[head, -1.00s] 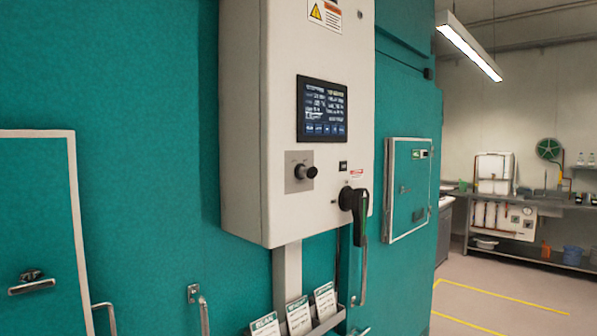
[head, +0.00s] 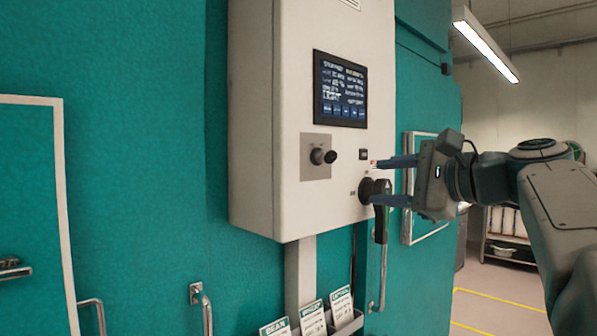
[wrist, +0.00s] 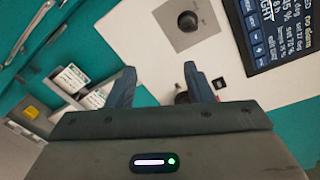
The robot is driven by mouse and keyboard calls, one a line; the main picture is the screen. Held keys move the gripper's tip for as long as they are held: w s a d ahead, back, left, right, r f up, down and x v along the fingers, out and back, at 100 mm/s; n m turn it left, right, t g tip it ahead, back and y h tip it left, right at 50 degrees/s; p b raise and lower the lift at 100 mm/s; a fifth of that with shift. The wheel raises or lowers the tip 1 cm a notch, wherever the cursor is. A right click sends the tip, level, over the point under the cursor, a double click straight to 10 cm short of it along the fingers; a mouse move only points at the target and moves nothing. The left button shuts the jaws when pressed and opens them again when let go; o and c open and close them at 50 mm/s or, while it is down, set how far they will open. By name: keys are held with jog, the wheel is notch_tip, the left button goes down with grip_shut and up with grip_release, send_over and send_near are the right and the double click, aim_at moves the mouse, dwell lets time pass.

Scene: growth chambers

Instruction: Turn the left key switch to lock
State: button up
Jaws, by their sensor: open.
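A black knob (head: 318,156) sticks out of a square grey plate (head: 315,172) on the white control box (head: 255,120); I cannot tell a key or its lock mark. The knob also shows at the top of the wrist view (wrist: 187,21). To its lower right is a black rotary handle (head: 380,225), its lever hanging down. My gripper (head: 375,181) is open, coming in from the right, with its fingertips in front of the box, right of the knob and by the handle's hub. In the wrist view my gripper (wrist: 159,70) has nothing between its fingertips.
A lit screen (head: 340,90) sits above the plate. Below the box is a rack of labelled cards (head: 312,318). A teal wall (head: 130,150) with door handles spreads to the left. A framed panel (head: 425,235) stands behind my gripper. The space before the knob looks clear.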

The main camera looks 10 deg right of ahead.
aim_at(333, 154)
jog(key=shift+t+y, duration=0.4)
jog(key=shift+y, duration=0.1)
jog(key=w+a+r+p, duration=0.1)
jog(key=w+a, duration=0.1)
jog(key=w, duration=0.1)
jog(key=w+a+r+p, duration=0.1)
jog(key=w+a, duration=0.1)
jog(key=w, duration=0.2)
jog(key=w+a+r, duration=0.1)
jog(key=w+a, duration=0.2)
jog(key=shift+w+r+p, duration=0.25)
jog(key=shift+r+p, duration=0.1)
jog(key=shift+p, duration=0.05)
jog(key=c, duration=1)
